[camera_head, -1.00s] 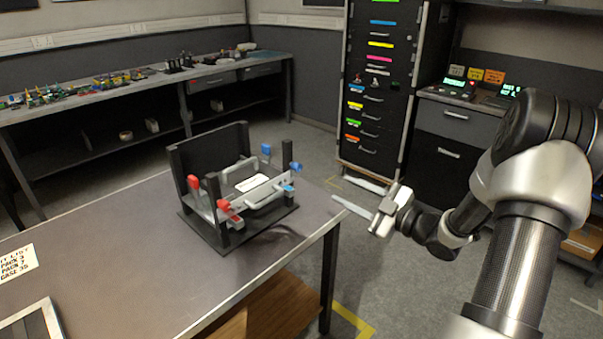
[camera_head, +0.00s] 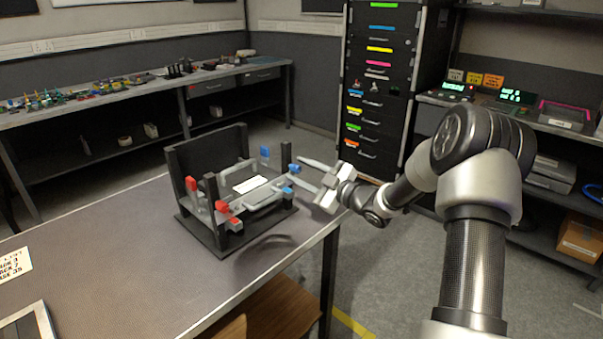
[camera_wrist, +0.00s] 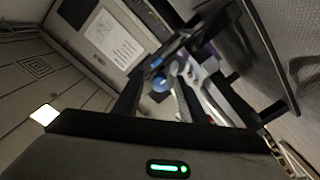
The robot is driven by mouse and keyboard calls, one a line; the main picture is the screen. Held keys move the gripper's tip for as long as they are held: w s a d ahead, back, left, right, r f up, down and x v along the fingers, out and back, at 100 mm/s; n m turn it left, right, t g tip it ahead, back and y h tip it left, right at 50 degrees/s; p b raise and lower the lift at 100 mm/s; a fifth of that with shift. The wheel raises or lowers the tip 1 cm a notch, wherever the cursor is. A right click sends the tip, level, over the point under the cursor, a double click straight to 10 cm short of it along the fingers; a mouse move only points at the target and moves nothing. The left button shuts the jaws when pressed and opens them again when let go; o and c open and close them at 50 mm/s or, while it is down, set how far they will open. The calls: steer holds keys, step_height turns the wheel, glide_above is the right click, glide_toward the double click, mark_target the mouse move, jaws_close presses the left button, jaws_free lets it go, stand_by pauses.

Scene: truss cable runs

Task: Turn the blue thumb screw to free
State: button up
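A black fixture frame (camera_head: 212,236) stands on the table with red parts on its left and blue parts on its right. The blue thumb screw (camera_head: 294,168) appears to be the round knob on the frame's right post. A blue round knob (camera_wrist: 160,84) also shows near the middle of the wrist view. My gripper (camera_head: 302,172) is open at the fixture's right side, its two fingers pointing left toward the blue knob. Its fingertips look close to the knob; whether they touch it I cannot tell. Nothing is seen held.
Red parts (camera_head: 192,184) are at the fixture's left. The table (camera_head: 120,265) is clear in front. A drawer cabinet (camera_head: 385,80) stands behind.

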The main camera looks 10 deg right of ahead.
jaws_close()
steer(key=shift+r+m+p, duration=0.1)
steer(key=shift+m+p, duration=0.25)
steer(key=shift+m, duration=0.05)
steer(key=m+p, duration=0.2)
steer(key=m, duration=0.1)
steer(key=m+p, duration=0.3)
steer(key=m, duration=0.2)
steer(key=m+p, duration=0.2)
steer(key=m, duration=0.3)
steer(key=m+p, duration=0.2)
steer(key=m, duration=0.2)
steer(key=shift+a, duration=0.1)
stand_by(0.5)
